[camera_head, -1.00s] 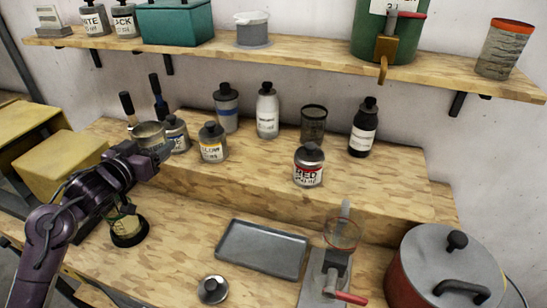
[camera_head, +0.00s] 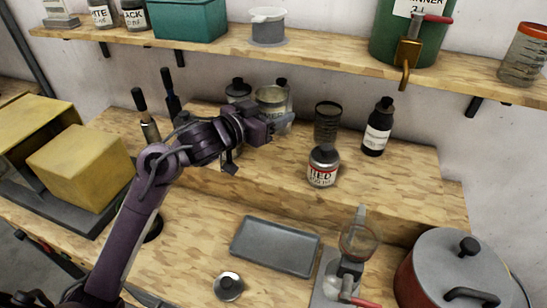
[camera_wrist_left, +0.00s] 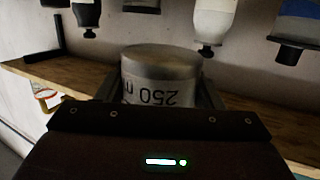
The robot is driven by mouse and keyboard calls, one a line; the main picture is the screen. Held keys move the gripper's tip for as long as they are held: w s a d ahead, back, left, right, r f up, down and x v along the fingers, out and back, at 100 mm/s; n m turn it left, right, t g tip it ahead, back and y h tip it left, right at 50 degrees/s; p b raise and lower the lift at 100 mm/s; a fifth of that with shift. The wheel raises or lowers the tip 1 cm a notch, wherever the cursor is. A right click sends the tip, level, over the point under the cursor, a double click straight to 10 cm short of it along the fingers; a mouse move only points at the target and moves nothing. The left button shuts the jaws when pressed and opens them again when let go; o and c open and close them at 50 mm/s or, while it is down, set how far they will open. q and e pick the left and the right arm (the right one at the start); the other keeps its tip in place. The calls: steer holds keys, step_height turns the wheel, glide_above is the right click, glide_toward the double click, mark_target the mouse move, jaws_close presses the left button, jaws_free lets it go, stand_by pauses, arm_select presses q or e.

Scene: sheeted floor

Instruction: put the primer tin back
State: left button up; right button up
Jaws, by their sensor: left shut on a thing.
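My left gripper (camera_head: 266,124) is shut on a grey tin (camera_head: 270,97), held upright above the raised wooden step (camera_head: 405,170). It hides part of the label and some bottles behind. In the left wrist view, which is upside down, the same tin (camera_wrist_left: 160,65) sits between the fingers with "250 m" readable. I cannot read the word primer on it. A tin marked RED (camera_head: 323,168) stands on the front of the step, right of the gripper. My right gripper is not in view.
A dark mesh cup (camera_head: 327,122) and a black bottle (camera_head: 377,128) stand right of the held tin. A grey tray (camera_head: 275,248), a knobbed lid (camera_head: 228,287) and a red pot (camera_head: 450,278) are on the bench. A shelf (camera_head: 330,62) runs above. The step's right end is clear.

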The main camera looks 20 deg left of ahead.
mark_target(272, 166)
arm_select(q)
step_height(272, 166, down, 13)
steer(key=shift+r+p, duration=0.1)
steer(key=shift+p, duration=0.5)
steer(key=shift+f, duration=0.25)
steer(key=shift+f, duration=0.1)
steer(key=o, duration=1.2)
steer(key=b+v, duration=0.2)
steer(key=v, duration=1)
